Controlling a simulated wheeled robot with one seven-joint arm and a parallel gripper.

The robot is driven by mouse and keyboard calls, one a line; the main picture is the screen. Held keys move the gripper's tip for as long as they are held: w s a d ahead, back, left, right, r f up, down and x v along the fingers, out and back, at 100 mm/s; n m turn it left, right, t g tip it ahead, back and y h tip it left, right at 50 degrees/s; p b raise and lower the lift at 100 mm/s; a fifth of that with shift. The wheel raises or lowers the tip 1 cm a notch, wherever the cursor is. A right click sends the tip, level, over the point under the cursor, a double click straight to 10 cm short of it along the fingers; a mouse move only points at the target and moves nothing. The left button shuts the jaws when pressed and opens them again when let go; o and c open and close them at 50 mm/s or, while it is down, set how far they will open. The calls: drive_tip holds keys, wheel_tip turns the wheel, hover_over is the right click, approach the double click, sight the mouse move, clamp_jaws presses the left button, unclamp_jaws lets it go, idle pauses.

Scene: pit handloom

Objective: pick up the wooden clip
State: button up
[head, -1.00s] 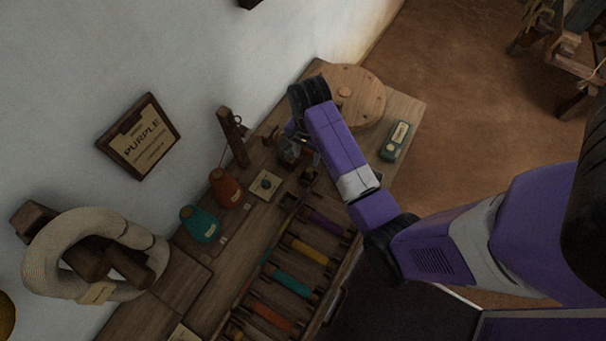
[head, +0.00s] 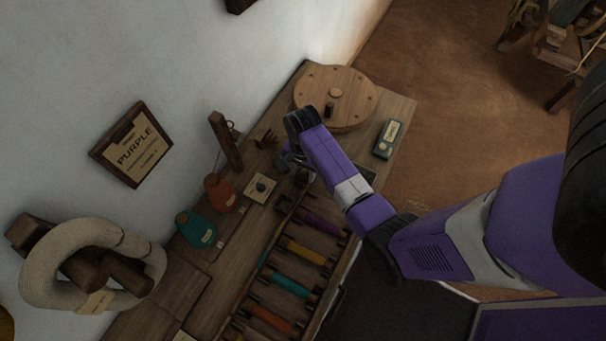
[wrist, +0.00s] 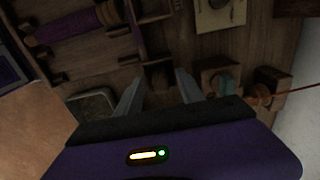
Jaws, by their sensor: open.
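My gripper (head: 284,160) is over the back part of the wooden bench in the head view, mostly hidden by my own wrist. In the wrist view its two fingers (wrist: 160,90) stand apart with nothing between them. I cannot pick out the wooden clip with certainty. A small dark wooden piece (head: 265,140) sits just left of my gripper in the head view and may be it. In the wrist view, small wooden blocks (wrist: 220,78) lie just right of the fingers, one with a teal part; the picture is dark there.
A tray of coloured bobbins (head: 292,280) lies in front. An upright post (head: 226,142) stands near the wall. A round wooden disc (head: 350,90) and a green box (head: 388,140) are beyond.

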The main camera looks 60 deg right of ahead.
sight(303, 171)
clamp_jaws()
drive_tip(key=shift+r, duration=0.1)
wheel_tip(303, 171, up, 20)
drive_tip(key=p, duration=0.4)
drive_tip(key=shift+p, duration=0.3)
